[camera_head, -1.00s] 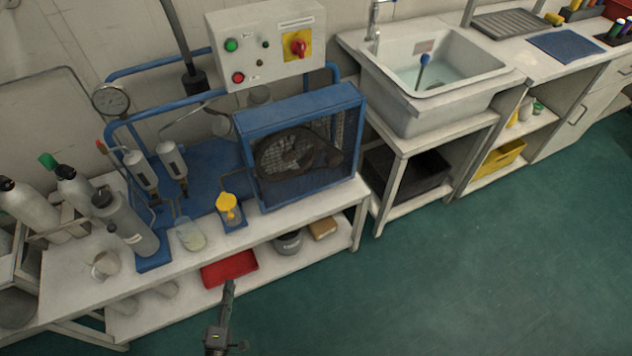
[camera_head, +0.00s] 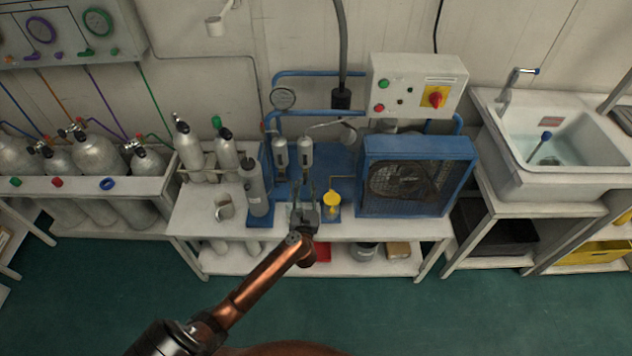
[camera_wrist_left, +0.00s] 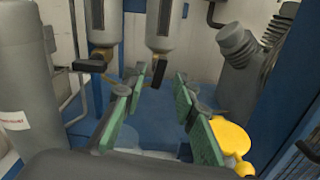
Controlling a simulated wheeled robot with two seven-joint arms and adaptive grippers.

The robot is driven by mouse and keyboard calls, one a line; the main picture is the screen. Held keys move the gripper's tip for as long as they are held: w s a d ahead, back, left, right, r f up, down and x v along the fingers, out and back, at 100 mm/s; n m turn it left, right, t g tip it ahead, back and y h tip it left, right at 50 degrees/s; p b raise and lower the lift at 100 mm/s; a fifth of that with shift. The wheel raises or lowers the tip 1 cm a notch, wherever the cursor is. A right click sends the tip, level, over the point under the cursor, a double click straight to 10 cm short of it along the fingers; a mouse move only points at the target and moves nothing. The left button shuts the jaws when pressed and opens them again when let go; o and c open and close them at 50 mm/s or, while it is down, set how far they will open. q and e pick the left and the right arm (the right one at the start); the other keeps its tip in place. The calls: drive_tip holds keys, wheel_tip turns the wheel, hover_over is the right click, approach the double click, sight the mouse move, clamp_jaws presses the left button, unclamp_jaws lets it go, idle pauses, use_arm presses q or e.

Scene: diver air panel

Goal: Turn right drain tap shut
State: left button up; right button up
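Two grey filter cylinders hang side by side on the blue compressor frame, the left one (camera_head: 280,155) and the right one (camera_head: 305,154). In the left wrist view the right drain tap (camera_wrist_left: 158,73) is a dark lever under the right cylinder (camera_wrist_left: 162,25), pointing downward. The left drain tap (camera_wrist_left: 92,65) lies roughly sideways under the left cylinder (camera_wrist_left: 103,22). My left gripper (camera_head: 306,208) is in front of and below the cylinders. In the wrist view its green-padded fingers (camera_wrist_left: 155,103) are apart and empty, with the right tap just beyond the gap. My right gripper is not seen.
A yellow cup-like part (camera_head: 332,204) is close to the right of my left gripper. A dark grey cylinder (camera_head: 255,187) stands to the left. The blue caged fan (camera_head: 415,178) is at right. A white control box (camera_head: 415,87) is above.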

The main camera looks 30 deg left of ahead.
sight(305, 182)
use_arm(q)
drive_tip(key=shift+b+x, duration=0.3)
drive_tip(key=shift+x, duration=1.3)
clamp_jaws()
